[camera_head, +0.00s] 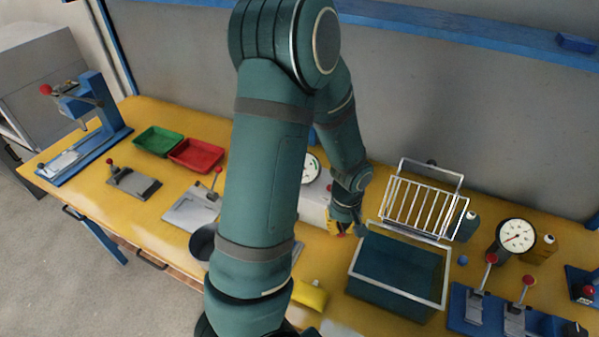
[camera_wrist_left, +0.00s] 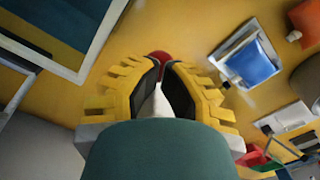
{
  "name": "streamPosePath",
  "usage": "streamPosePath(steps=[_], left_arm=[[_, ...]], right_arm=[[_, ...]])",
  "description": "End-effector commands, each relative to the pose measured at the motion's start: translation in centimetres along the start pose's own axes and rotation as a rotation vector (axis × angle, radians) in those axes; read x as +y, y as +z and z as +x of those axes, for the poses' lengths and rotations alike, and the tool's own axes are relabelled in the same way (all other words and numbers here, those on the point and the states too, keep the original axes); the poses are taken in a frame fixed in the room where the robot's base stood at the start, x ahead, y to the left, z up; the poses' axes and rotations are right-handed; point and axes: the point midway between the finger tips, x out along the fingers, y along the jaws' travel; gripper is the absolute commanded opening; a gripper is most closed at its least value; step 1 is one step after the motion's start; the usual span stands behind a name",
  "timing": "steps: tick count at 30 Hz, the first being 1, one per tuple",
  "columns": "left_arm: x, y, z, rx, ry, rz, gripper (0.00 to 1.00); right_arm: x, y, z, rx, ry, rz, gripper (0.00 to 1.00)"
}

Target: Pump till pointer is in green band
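My left arm crosses the middle of the head view and hides part of the bench. My left gripper (camera_head: 341,224) has yellow fingers, which also show in the left wrist view (camera_wrist_left: 162,68). Its tips come close together around a red knob (camera_wrist_left: 160,56) and look shut on it. A white dial gauge with a green band (camera_head: 311,168) shows beside my arm, its left part hidden; I cannot read its pointer surely. A pale box (camera_head: 314,205) stands below it, partly covered. My right gripper is not in view.
A dark tub with a pale rim (camera_head: 357,272) stands just right of the gripper, with a white wire basket (camera_head: 420,207) behind. Red (camera_head: 197,154) and green (camera_head: 158,141) trays lie left. Red-knobbed lever fixtures (camera_head: 489,259) stand right. A yellow piece (camera_head: 309,296) lies in front.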

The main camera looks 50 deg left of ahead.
Motion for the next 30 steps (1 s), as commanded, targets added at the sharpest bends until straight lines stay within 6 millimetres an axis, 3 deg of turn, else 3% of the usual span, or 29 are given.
streamPosePath(steps=[15,20,30], left_arm=[[0.0,0.0,0.3,0.000,0.000,0.000,0.00],[0.0,0.0,0.3,0.000,0.000,0.000,0.00],[0.6,-0.9,-3.8,0.001,0.001,0.000,0.00]], right_arm=[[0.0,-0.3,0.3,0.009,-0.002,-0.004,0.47],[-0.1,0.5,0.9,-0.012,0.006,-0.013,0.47],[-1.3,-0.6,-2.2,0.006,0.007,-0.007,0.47]])
